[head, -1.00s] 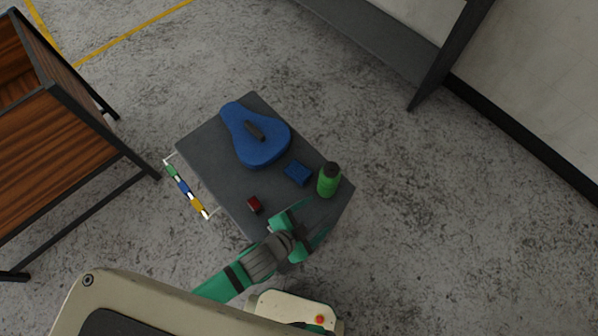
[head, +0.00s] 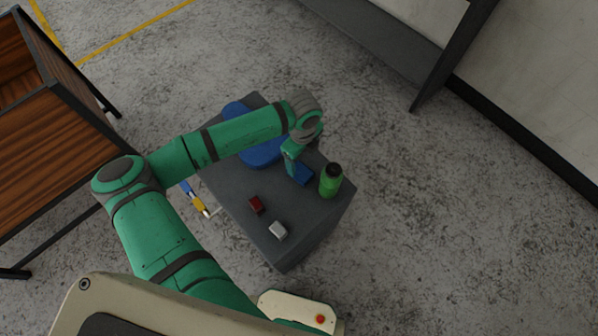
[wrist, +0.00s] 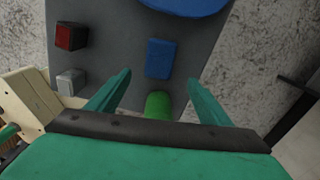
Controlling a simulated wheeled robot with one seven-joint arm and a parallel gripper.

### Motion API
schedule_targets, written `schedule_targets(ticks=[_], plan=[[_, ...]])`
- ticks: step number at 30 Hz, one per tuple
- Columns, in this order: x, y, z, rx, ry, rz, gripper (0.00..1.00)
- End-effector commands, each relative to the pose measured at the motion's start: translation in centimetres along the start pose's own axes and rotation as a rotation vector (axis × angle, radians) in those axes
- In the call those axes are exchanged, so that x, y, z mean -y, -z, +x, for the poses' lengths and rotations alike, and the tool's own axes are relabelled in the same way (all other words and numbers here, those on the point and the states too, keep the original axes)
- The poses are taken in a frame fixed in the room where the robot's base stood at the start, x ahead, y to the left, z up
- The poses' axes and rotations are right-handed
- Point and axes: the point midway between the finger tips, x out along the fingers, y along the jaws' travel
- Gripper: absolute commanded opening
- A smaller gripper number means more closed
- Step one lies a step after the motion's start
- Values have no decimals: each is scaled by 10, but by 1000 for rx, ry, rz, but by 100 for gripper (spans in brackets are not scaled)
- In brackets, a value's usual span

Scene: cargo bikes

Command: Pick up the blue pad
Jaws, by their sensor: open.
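The blue pad (head: 303,174) is a small blue block lying on the dark grey table top (head: 238,194), partly hidden by my gripper in the head view. In the wrist view the whole blue pad (wrist: 160,59) shows, ahead of and between my open fingers. My gripper (head: 291,171) hangs over the pad in the head view. In the wrist view its two green fingers (wrist: 158,98) are spread wide with nothing between them touching. I cannot tell the exact height above the pad.
A green bottle (head: 331,181) stands close to the pad's right. A blue bike saddle (head: 262,153) lies behind it, partly under my arm. A red block (head: 256,205) and a light grey block (head: 278,230) lie toward the front. A wooden-panelled rack (head: 60,140) stands left.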

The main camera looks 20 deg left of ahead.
Motion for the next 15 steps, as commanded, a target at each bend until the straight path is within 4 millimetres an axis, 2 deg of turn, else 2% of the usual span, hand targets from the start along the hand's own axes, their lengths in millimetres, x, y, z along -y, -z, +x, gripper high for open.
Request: schedule_targets(ticks=[5,15], plan=[[2,1,7,-4,-13,17,73],[1,0,51,-3,-11,15,73]])
